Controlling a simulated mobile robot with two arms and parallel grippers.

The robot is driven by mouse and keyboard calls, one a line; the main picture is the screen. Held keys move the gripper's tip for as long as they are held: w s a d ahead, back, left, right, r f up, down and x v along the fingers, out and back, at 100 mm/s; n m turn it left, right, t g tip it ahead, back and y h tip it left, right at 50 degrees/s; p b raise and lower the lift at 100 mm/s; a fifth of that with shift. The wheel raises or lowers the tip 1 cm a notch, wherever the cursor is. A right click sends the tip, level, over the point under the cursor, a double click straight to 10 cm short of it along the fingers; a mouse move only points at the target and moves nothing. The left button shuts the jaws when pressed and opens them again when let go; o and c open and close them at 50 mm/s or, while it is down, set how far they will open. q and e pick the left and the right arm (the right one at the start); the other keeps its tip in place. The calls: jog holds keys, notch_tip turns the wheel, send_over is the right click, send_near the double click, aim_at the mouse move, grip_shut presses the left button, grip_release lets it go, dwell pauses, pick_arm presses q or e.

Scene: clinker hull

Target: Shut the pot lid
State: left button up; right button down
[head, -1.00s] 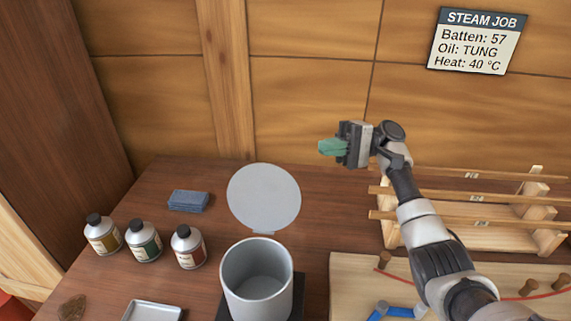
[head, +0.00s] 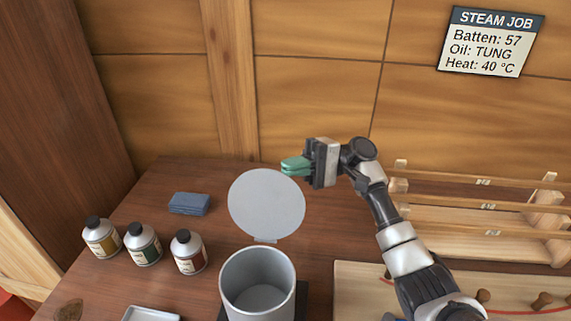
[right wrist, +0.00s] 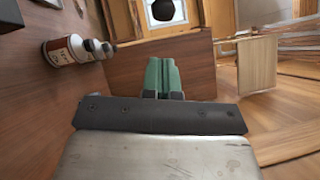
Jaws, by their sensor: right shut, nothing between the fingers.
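The grey pot (head: 257,283) stands at the front middle of the bench, and I see into its open top. Its round grey lid (head: 266,203) stands raised at the pot's far rim, joined by a small tab. My right gripper (head: 292,166) has green fingers, is shut and holds nothing. In the head view it is just above the lid's upper right edge; I cannot tell whether it touches. The shut green fingers also show in the right wrist view (right wrist: 163,76). My left gripper is not in view.
Three labelled bottles (head: 143,244) stand left of the pot. A folded blue cloth (head: 189,203) lies behind them and a metal tray (head: 151,314) in front. A wooden rack (head: 480,220) and a pale board (head: 365,290) are at the right. A sign (head: 491,42) hangs on the wall.

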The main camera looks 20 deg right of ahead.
aim_at(284, 175)
jog(key=s+a+p, duration=0.1)
jog(key=s+a+r, duration=0.1)
jog(key=s, duration=0.1)
jog(key=shift+s+a+p, duration=0.15)
jog(key=shift+a+p, duration=0.05)
jog(key=shift+p, duration=0.2)
jog(key=shift+a+r, duration=0.1)
jog(key=shift+r, duration=0.05)
